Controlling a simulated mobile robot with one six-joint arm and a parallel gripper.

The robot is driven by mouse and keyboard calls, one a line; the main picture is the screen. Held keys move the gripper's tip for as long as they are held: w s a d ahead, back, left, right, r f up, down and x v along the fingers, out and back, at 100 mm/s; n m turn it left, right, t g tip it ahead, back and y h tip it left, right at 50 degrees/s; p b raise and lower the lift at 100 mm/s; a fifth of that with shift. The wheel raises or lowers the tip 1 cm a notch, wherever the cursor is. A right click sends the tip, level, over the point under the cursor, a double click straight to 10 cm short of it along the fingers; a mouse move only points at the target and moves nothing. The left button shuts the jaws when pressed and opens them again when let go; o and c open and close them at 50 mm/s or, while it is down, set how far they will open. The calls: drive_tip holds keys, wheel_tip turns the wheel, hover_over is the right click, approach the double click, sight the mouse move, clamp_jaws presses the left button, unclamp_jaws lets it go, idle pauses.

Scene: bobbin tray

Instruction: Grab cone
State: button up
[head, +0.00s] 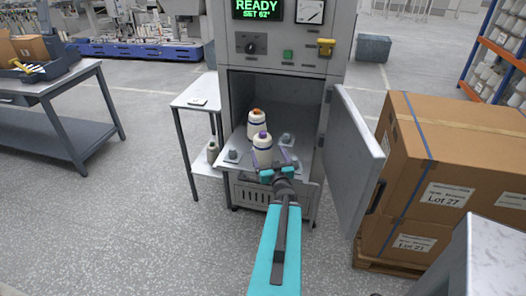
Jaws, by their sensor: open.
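Two yarn cones stand upright on a light tray (228,169) at the mouth of the grey cabinet. The farther cone (256,128) is cream with an orange top and a dark band, up and slightly left of the nearer one. My gripper (277,163) is open at the nearer cone's lower front right. The jaws overlap the cone's lower edge in the picture; I cannot tell whether they touch it. My arm comes in from the bottom of the view.
The cabinet door (356,150) stands open on the right. Small grey pegs (286,140) sit on the tray. A white side table (203,93) stands left, with a cone (212,152) on its lower shelf. Large boxes (450,150) fill the right. Open floor lies left.

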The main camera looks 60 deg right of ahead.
sight(265, 146)
drive_tip(key=shift+w+d+f+b, duration=0.25)
drive_tip(key=shift+w+d+b, duration=0.25)
drive_tip(key=shift+b, duration=1.75)
drive_tip(key=w+d+b, duration=0.1)
drive_tip(key=b, duration=0.4)
drive_tip(key=shift+r, duration=0.1)
drive_tip(key=w+b, duration=0.1)
drive_tip(key=b, duration=0.3)
drive_tip(key=shift+d, duration=0.4)
drive_tip(key=w+d+b, duration=0.1)
drive_tip(key=b, duration=0.4)
drive_tip(key=shift+w+d+r, duration=0.25)
drive_tip(key=shift+w+d, duration=0.15)
drive_tip(key=shift+d, duration=0.1)
drive_tip(key=shift+x, duration=0.85)
drive_tip(key=shift+p+x, duration=1.2)
drive_tip(key=shift+x, duration=1.4)
drive_tip(key=shift+f, duration=0.1)
